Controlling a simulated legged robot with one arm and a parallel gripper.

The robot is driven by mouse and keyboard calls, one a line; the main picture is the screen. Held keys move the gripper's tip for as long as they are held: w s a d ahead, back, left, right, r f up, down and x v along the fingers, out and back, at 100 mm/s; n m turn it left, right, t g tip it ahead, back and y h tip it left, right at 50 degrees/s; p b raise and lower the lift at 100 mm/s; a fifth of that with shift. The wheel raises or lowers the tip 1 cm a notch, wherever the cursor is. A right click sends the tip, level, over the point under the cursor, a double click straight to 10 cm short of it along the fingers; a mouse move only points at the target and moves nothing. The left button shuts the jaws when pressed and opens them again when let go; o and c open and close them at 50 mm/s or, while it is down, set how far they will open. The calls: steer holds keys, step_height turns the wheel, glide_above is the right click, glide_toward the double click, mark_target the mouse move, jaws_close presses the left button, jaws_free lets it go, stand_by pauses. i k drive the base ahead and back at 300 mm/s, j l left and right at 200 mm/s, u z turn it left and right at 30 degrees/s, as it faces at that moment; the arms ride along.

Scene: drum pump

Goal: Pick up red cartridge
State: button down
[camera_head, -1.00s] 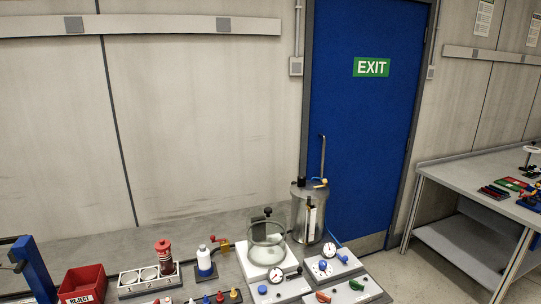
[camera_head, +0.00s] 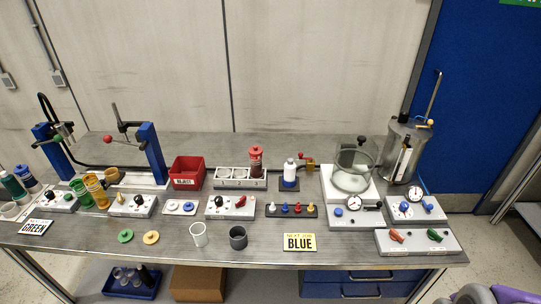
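The red cartridge (camera_head: 255,160) stands upright at the right end of a light rack (camera_head: 240,184) towards the back of the bench. It looks seated in the rack's right-hand place, while the round places to its left look empty. Its lower end is hidden. My gripper's fingers are not in view. Grey and purple parts at the bottom right edge look like parts of my own body.
A red reject bin (camera_head: 186,172) stands left of the rack, and a white bottle (camera_head: 290,169) stands right of it. A switch box (camera_head: 231,208) sits in front. A glass vessel (camera_head: 353,170) and steel drum (camera_head: 407,150) stand farther right.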

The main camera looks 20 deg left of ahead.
mark_target(256, 163)
steer(key=j+u, duration=0.1)
steer(key=j, duration=0.3)
steer(key=i+j+u, duration=0.1)
steer(key=j, duration=0.35)
steer(key=i+j+u, duration=0.1)
steer(key=j, duration=0.3)
steer(key=i+j+u, duration=0.1)
steer(key=j, duration=0.3)
steer(key=i+j+u, duration=0.1)
steer(key=j, duration=0.3)
steer(key=i+j+u, duration=0.1)
steer(key=j, duration=0.25)
steer(key=i, duration=0.1)
